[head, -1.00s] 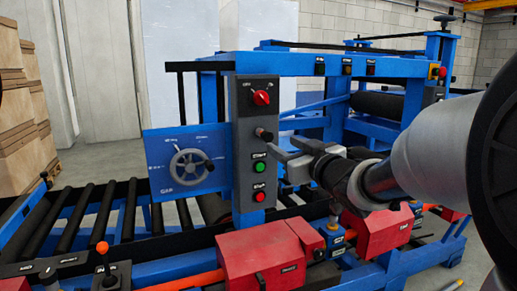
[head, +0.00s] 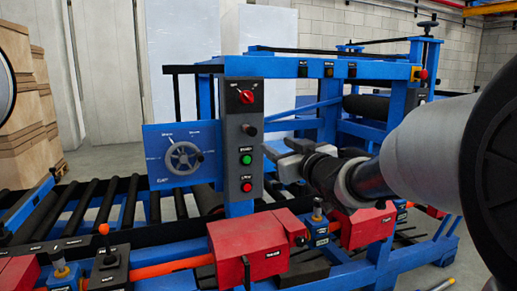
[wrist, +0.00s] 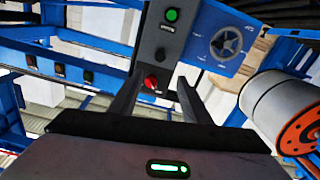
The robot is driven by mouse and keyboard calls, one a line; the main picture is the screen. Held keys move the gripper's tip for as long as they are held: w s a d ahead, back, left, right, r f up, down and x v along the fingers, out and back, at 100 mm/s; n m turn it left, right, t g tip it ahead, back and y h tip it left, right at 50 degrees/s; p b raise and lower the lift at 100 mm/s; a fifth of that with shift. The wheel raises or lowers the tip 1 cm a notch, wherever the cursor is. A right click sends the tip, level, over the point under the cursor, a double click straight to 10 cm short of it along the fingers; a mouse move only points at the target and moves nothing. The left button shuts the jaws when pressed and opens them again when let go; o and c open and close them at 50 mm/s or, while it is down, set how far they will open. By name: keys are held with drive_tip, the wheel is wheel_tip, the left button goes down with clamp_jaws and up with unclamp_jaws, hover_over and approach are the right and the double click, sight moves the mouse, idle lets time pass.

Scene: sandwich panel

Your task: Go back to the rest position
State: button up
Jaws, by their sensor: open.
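My gripper (head: 272,150) hangs in front of the grey control panel (head: 237,205), just right of its black knob (head: 249,130) in the head view. Its fingers are apart with nothing between them. In the wrist view, my gripper (wrist: 160,95) points at the panel, with the red rotary switch (wrist: 151,82) showing between the fingers. A gap to the panel seems to remain, but I cannot tell its size. The panel also bears a green button (head: 246,160) and a red button (head: 246,187).
A blue plate with a handwheel (head: 183,158) stands left of the panel. Red boxes (head: 250,247) and an orange-tipped lever (head: 104,230) line the machine's front. Black rollers (head: 85,205) lie at left. Stacked cartons (head: 30,110) stand behind.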

drive_tip(key=shift+s, duration=0.15)
drive_tip(key=s+d+f+m+g+h, duration=0.2)
drive_tip(key=s+d+m+h, duration=0.1)
drive_tip(key=s+d+h, duration=0.25)
drive_tip(key=s+a+f+m+g, duration=0.1)
drive_tip(key=s+f+g, duration=0.5)
drive_tip(key=s, duration=0.7)
drive_tip(key=s+f+m+g, duration=0.1)
drive_tip(key=s+f+g, duration=0.2)
drive_tip(key=s+f, duration=0.8)
drive_tip(key=s+r+p, duration=0.2)
drive_tip(key=r+p, duration=0.6)
drive_tip(key=r, duration=0.1)
drive_tip(key=s+r+p, duration=0.2)
drive_tip(key=r+p, duration=0.6)
drive_tip(key=r, duration=0.1)
drive_tip(key=shift+a+g, duration=0.3)
drive_tip(key=shift+a, duration=0.1)
